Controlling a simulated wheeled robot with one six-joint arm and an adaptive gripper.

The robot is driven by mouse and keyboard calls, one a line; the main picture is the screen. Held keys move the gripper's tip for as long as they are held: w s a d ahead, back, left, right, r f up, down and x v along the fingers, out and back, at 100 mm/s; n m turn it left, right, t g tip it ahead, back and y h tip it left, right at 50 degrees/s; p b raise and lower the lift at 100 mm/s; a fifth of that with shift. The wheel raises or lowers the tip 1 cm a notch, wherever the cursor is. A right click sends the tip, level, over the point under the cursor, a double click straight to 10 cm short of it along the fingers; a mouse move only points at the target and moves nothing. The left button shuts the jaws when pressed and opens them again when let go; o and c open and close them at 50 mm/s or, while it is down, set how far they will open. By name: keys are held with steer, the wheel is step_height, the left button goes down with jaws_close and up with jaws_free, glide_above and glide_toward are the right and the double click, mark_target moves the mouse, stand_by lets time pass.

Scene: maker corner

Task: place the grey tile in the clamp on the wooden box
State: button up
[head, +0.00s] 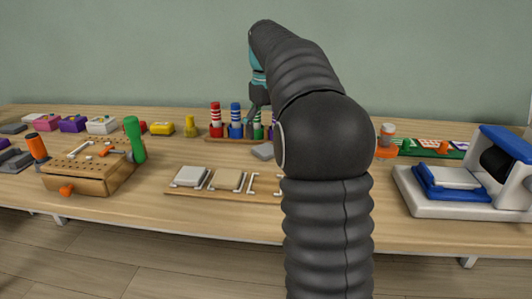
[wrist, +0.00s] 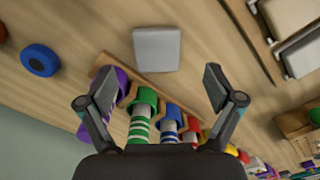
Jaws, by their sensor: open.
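A grey tile (head: 262,151) lies flat on the table, partly hidden behind my arm in the head view. It shows whole in the wrist view (wrist: 156,49), beyond the fingertips and roughly centred between them. My gripper (wrist: 158,82) is open and empty, above the table near a rack of coloured pieces; in the head view it is partly visible (head: 254,122). The wooden box (head: 84,181) stands at the left with a holed top. An orange knob (head: 66,190) is on its front and an orange part (head: 107,151) on top; I cannot make out the clamp's jaws clearly.
The rack (wrist: 150,82) of red, blue, green and purple pieces is close to the grey tile. A wooden holder (head: 220,193) with flat tiles lies nearer the front edge. A green-handled tool (head: 134,138) stands up at the box. A blue-white machine (head: 462,208) stands right.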

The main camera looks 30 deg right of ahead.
mark_target(266, 149)
steer(key=shift+w+d+f+b, duration=0.1)
steer(key=shift+w+f+b, duration=0.1)
steer(key=shift+f, duration=1.1)
steer(key=shift+w+d+f+b, duration=0.1)
steer(key=shift+f+b, duration=0.1)
steer(key=shift+f, duration=1.1)
steer(key=c, duration=1.3)
steer(key=shift+c, duration=0.2)
steer(key=shift+r, duration=0.15)
step_height(266, 149, up, 4)
steer(key=shift+p, duration=0.45)
steer(key=s+d+r, duration=0.6)
steer(key=s, duration=0.4)
steer(key=shift+r, duration=0.4)
